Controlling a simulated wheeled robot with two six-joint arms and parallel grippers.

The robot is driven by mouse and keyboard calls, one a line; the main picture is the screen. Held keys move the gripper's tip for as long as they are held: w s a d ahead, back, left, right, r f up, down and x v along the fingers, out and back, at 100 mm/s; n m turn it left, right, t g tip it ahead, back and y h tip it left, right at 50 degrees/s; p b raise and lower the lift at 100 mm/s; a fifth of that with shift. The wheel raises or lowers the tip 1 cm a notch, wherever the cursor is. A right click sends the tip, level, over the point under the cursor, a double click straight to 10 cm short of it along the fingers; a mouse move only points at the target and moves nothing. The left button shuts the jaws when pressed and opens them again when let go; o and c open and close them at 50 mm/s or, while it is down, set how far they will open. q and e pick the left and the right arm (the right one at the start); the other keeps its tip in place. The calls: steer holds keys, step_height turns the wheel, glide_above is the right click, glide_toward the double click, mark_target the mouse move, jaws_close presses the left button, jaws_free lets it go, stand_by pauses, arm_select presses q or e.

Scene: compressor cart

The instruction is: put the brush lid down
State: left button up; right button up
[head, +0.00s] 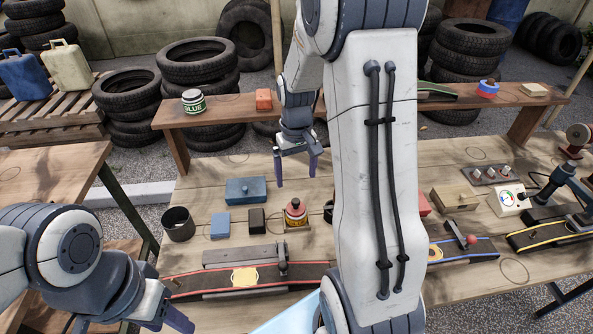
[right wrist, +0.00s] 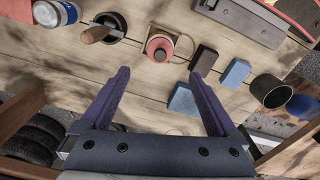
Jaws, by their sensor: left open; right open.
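A dark round piece with a wooden handle (right wrist: 98,32), which may be the brush lid, rests on the bench in the right wrist view. In the head view only its edge (head: 328,212) shows beside my arm. A red-topped round item on a small wooden base (head: 296,214) sits next to it, also in the right wrist view (right wrist: 160,46). My right gripper (head: 297,168) is open and empty above the bench, its two fingers apart in the right wrist view (right wrist: 163,80). My left gripper (head: 135,318) is at the lower left, partly cut off, open, with nothing seen in it.
A blue box (head: 246,190), a blue block (head: 220,224), a black block (head: 257,220) and a dark cup (head: 178,224) stand on the bench. A glue tin (head: 193,102) and an orange block (head: 263,99) are on the rear shelf. My right arm hides the bench middle.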

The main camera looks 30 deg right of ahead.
steer(key=s+a+r+n, duration=0.2)
steer(key=s+a+r, duration=0.1)
steer(key=a, duration=0.6)
steer(key=s+a+r+n, duration=0.2)
steer(key=s+a+n, duration=0.1)
steer(key=a, duration=0.5)
steer(key=s+a+r+n, duration=0.1)
steer(key=s+a+n, duration=0.1)
steer(key=s+a, duration=0.2)
steer(key=s+a+n+y, duration=0.1)
steer(key=s+a, duration=0.3)
steer(key=s, duration=0.7)
steer(key=shift+a+r+n, duration=0.25)
steer(key=shift+r+n, duration=0.1)
steer(key=shift+n, duration=0.45)
steer(key=shift+c, duration=0.3)
